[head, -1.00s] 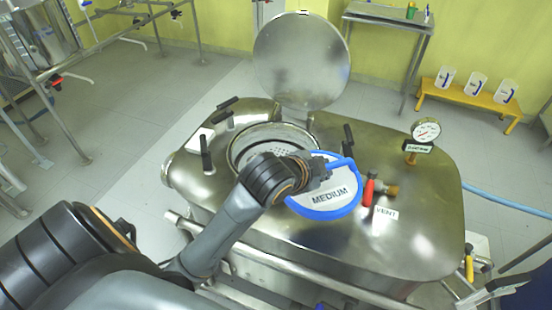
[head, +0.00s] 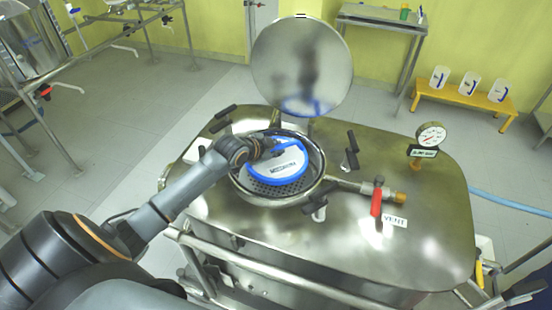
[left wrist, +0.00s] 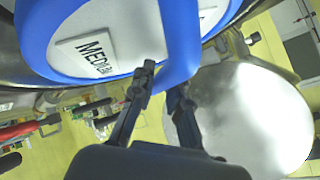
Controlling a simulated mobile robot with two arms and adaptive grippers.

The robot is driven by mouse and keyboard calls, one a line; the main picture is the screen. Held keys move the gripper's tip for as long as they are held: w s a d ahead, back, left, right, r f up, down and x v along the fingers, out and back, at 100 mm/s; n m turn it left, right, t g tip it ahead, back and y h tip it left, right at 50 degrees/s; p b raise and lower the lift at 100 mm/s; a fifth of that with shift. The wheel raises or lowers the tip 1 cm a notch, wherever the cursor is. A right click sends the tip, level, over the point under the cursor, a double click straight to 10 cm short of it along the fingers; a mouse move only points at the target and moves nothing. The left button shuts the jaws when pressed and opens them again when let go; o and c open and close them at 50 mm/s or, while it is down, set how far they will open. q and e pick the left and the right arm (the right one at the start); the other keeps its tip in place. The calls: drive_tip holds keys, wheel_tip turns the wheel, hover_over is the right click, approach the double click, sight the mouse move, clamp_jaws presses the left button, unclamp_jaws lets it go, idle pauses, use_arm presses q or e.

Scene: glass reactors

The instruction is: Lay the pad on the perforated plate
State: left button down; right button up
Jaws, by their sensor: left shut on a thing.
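The pad (head: 268,174) is a white disc with a blue rim and a dark-lettered label, which reads MEDIUM in part in the left wrist view (left wrist: 120,35). My left gripper (head: 270,147) is shut on its blue handle at the far edge. The two fingers also show on the handle in the left wrist view (left wrist: 164,85). The pad is inside the round opening, over the perforated plate (head: 268,190), whose holes show along the near side. Whether the pad touches the plate, I cannot tell. My right gripper is out of view.
The round lid (head: 300,65) stands open behind the opening. Black clamp handles (head: 351,158) surround the metal rim (head: 320,170). A red-handled vent valve (head: 376,200) and a gauge (head: 431,134) stand to the right on the steel top.

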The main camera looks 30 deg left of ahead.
sight(273, 162)
use_arm(q)
drive_tip(key=shift+f, duration=2)
drive_tip(key=shift+s+f, duration=0.1)
drive_tip(key=shift+f, duration=0.45)
drive_tip(key=shift+d, duration=0.1)
drive_tip(key=c, duration=1.3)
unclamp_jaws()
drive_tip(key=shift+s+f, duration=0.15)
drive_tip(key=shift+f, duration=0.1)
drive_tip(key=shift+d+r, duration=0.1)
drive_tip(key=shift+r, duration=0.1)
drive_tip(key=v, duration=0.8)
drive_tip(key=r+v, duration=0.1)
drive_tip(key=v, duration=0.3)
drive_tip(key=shift+w+r, duration=0.15)
drive_tip(key=shift+w, duration=0.05)
